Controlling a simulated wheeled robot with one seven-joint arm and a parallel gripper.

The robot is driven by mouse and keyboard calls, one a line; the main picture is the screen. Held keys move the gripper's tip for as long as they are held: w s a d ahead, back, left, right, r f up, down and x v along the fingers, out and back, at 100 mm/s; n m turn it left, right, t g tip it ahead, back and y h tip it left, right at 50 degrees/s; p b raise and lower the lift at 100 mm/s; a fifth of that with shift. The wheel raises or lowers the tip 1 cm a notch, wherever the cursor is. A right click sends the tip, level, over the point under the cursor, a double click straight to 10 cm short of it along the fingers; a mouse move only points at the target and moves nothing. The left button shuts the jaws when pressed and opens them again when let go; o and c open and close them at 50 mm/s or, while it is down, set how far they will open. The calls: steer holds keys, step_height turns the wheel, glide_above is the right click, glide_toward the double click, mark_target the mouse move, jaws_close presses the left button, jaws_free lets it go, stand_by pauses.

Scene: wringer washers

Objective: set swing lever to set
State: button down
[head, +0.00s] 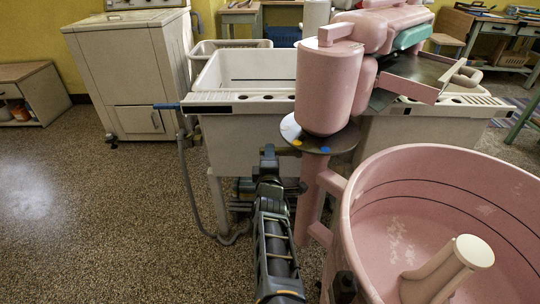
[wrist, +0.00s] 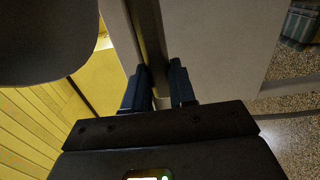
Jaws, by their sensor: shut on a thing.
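My gripper (wrist: 158,88) is shut on a grey bar (wrist: 150,35) that runs up between its two dark fingers in the wrist view. The bar appears to be the swing lever, but I cannot confirm this. In the head view my gripper (head: 268,165) is just left of the pink post, below the dark round plate (head: 325,143), and hides what it holds. The plate has a white section with yellow and blue marks. The pink wringer head (head: 328,85) sits above it. I cannot read the lever's setting.
The open pink washer tub (head: 400,215) with its agitator (head: 447,268) stands close on the right. A white double sink (head: 250,75) is behind the post, with a grey hose hanging at its left. The speckled floor at left is clear.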

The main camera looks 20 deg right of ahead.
steer(key=shift+a+f, duration=0.1)
steer(key=shift+f, duration=0.05)
steer(key=c, duration=1.2)
jaws_free()
steer(key=p+v, duration=0.2)
steer(key=v, duration=0.5)
steer(key=shift+s, duration=0.35)
steer(key=shift+a, duration=0.1)
